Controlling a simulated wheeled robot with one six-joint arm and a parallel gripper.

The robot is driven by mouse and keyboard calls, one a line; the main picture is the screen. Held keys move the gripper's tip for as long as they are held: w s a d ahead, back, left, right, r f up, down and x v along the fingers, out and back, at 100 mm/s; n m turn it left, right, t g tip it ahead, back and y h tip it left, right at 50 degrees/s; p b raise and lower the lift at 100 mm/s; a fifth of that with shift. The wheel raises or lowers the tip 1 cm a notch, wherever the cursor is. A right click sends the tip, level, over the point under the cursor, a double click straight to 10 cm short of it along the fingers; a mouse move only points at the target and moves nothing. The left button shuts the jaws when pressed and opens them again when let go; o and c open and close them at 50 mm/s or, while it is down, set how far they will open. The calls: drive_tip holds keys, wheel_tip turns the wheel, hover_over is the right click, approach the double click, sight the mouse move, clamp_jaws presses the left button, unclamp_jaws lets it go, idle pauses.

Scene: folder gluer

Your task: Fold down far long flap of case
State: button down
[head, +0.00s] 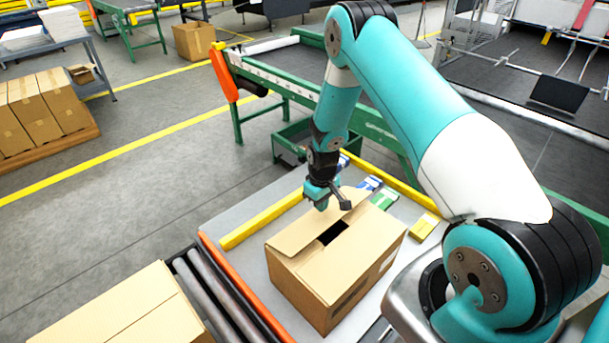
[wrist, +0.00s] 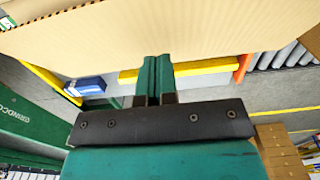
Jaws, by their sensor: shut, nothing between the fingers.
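The open-topped brown cardboard case (head: 310,292) stands on a light grey table. Its near long flap (head: 360,262) lies across the top. The far long flap (head: 305,226) leans over the far side, with a dark gap between the two flaps. My gripper (head: 321,204) is shut and empty, pointing down at the far flap. In the wrist view a wide cardboard panel (wrist: 160,28) fills the top, and the shut green fingers (wrist: 155,62) reach its edge. I cannot tell whether they touch it.
Rollers (head: 215,300) and another carton (head: 120,310) are at the lower left. A green-framed conveyor (head: 290,75) runs behind.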

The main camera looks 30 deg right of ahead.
sight(328, 218)
drive_tip(key=shift+s+d+f+b, duration=0.15)
drive_tip(key=shift+s+f+b, duration=0.15)
drive_tip(key=shift+s+f, duration=0.55)
drive_tip(key=shift+r, duration=0.1)
drive_tip(key=shift+s+d+f+b, duration=0.15)
drive_tip(key=shift+s+f+b, duration=0.55)
drive_tip(key=shift+f, duration=0.25)
wheel_tip(328, 218, up, 9)
drive_tip(key=p, duration=0.6)
drive_tip(key=shift+r, duration=0.15)
